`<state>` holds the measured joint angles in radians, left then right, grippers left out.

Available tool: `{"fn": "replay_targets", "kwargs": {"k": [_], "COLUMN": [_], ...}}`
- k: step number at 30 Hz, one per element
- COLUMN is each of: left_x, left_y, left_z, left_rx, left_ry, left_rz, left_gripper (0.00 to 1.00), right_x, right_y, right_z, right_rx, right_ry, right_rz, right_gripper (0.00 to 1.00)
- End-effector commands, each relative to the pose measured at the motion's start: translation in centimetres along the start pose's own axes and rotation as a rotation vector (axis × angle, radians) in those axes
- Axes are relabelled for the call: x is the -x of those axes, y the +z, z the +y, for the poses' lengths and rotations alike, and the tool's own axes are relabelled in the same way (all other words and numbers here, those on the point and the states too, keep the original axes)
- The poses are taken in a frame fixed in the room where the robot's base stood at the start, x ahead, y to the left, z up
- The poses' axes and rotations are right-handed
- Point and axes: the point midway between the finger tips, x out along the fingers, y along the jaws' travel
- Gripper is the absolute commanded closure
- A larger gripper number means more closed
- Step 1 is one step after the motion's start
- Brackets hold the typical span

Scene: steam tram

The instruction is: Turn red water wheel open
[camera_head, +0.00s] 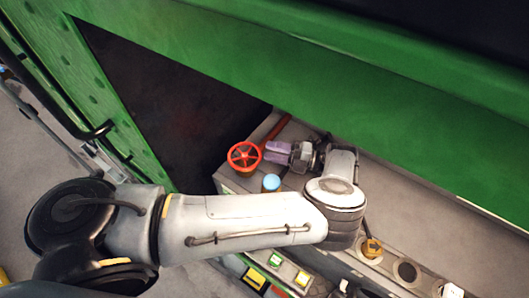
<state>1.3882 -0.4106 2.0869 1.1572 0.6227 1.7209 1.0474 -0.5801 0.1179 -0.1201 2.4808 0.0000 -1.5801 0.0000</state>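The red water wheel (244,156) is a small spoked handwheel on the grey console, left of the middle in the head view. My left arm reaches in from the left and bends back so that its gripper (271,151) points left at the wheel. The purple fingers are right beside the wheel's right rim. I cannot tell whether they touch the rim, or whether they are open or shut. My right gripper is not in view.
A red bar (274,130) rises just behind the fingers. A blue-topped knob (271,182) stands below the gripper. A yellow knob (371,247) and a dark round fitting (407,271) sit lower right. Green tram bodywork (330,75) spans above.

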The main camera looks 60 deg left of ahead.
Motion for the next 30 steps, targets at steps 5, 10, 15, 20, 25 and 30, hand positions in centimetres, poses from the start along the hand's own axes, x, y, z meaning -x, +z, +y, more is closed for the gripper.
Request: {"fn": "replay_targets", "kwargs": {"k": [5,10,15,20,25,30], "left_x": [3.3,5.5,6.7,6.9,6.9,6.9], "left_y": [0.1,0.1,0.0,0.0,0.0,0.0], "left_z": [-0.5,-0.3,-0.1,0.1,0.1,0.1], "left_rx": [0.001,0.001,0.0,0.0,0.0,0.0], "left_ry": [-0.003,-0.001,-0.001,-0.001,0.0,0.0], "left_rz": [-0.002,-0.001,0.001,0.002,0.002,0.002], "left_gripper": [0.62,0.62,0.62,0.62,0.62,0.62], "right_x": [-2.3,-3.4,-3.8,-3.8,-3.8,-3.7], "right_y": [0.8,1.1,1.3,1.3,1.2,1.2], "right_z": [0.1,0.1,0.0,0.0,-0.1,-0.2], "right_rx": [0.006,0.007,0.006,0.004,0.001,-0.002], "right_ry": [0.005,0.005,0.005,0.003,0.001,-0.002], "right_rz": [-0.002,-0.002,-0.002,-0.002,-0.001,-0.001], "right_gripper": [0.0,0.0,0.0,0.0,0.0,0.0]}}
